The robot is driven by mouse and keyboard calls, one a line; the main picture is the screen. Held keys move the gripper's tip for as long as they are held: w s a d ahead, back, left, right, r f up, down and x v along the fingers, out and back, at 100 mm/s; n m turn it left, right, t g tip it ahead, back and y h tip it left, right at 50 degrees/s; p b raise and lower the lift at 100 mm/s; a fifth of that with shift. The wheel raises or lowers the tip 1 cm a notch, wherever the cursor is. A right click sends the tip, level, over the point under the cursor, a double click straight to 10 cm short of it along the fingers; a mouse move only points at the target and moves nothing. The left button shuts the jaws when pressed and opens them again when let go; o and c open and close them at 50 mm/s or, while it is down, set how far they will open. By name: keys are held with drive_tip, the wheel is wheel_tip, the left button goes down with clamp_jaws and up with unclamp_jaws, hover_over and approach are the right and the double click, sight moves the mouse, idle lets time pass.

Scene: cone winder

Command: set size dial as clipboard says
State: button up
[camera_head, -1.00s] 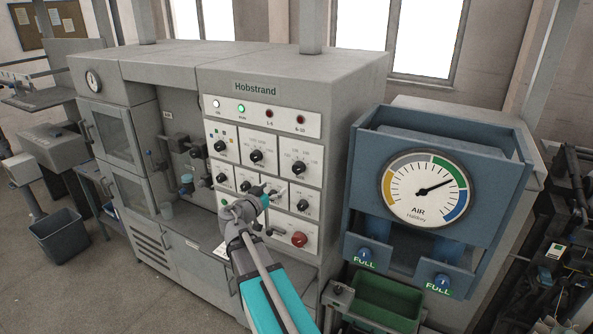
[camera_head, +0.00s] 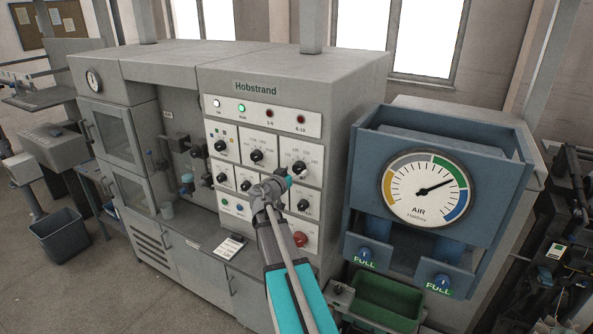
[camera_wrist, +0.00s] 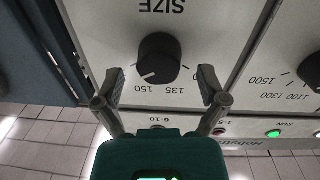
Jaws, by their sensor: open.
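The size dial is a black round knob (camera_wrist: 159,55) on a white panel, shown upside down in the wrist view under the word SIZE. Its white mark points near 150; 135 is beside it. In the head view the dial (camera_head: 299,168) is on the upper right of the panel. My gripper (camera_wrist: 162,74) is open, with a finger on each side of the knob and gaps between. In the head view my gripper (camera_head: 282,182) is just below and left of the dial. A white sheet, seemingly the clipboard (camera_head: 229,246), lies on the ledge; its writing is too small to read.
Another dial (camera_wrist: 312,70) is at the right edge of the wrist view. A red button (camera_head: 299,240) is below the dials. The blue air gauge unit (camera_head: 440,232) stands close on the right. A green bin (camera_head: 385,300) is below it.

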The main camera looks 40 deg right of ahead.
drive_tip(key=shift+w+d, duration=0.25)
drive_tip(key=shift+d, duration=0.4)
drive_tip(key=c, duration=1.2)
drive_tip(key=shift+o, duration=0.2)
